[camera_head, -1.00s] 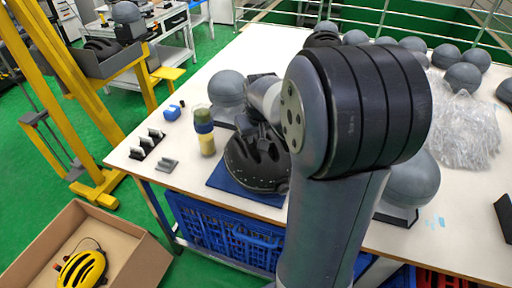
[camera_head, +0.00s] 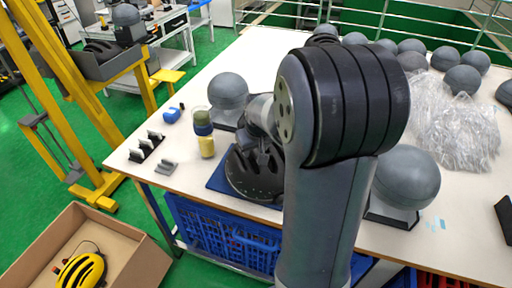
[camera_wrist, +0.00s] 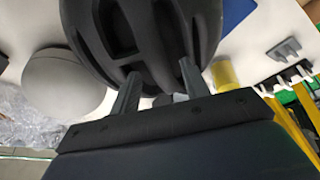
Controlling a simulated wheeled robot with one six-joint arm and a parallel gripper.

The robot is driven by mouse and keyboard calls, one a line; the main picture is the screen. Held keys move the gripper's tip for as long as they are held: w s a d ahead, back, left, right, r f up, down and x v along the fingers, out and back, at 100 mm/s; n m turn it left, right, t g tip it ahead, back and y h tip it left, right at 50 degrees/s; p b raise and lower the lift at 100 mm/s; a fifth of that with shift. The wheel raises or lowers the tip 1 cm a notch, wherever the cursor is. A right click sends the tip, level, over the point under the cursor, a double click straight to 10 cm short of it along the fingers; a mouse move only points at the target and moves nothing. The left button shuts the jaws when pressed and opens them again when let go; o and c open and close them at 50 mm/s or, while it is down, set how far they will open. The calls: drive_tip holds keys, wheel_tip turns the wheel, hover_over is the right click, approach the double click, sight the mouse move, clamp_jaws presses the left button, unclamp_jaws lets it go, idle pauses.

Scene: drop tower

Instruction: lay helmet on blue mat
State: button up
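The black helmet (camera_head: 252,183) is over the blue mat (camera_head: 218,181) at the table's front edge in the head view. It covers much of the mat; whether its underside touches the mat is hidden. In the wrist view the helmet (camera_wrist: 150,35) fills the top middle, with a corner of the mat (camera_wrist: 236,12) beyond it. My gripper (camera_wrist: 158,85) has its two fingers apart at the helmet's near edge, with part of the helmet between them. It appears closed on the helmet. In the head view my arm hides part of the helmet's right side.
Another grey head form (camera_head: 405,178) stands right of my arm. Crumpled clear plastic (camera_head: 458,130) lies farther right. A cardboard box (camera_head: 128,258) with a yellow helmet is on the floor.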

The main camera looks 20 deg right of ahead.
drive_tip(key=shift+r, duration=0.45)
drive_tip(key=v, duration=1.1)
drive_tip(key=shift+s+p, duration=0.25)
drive_tip(key=shift+p, duration=0.1)
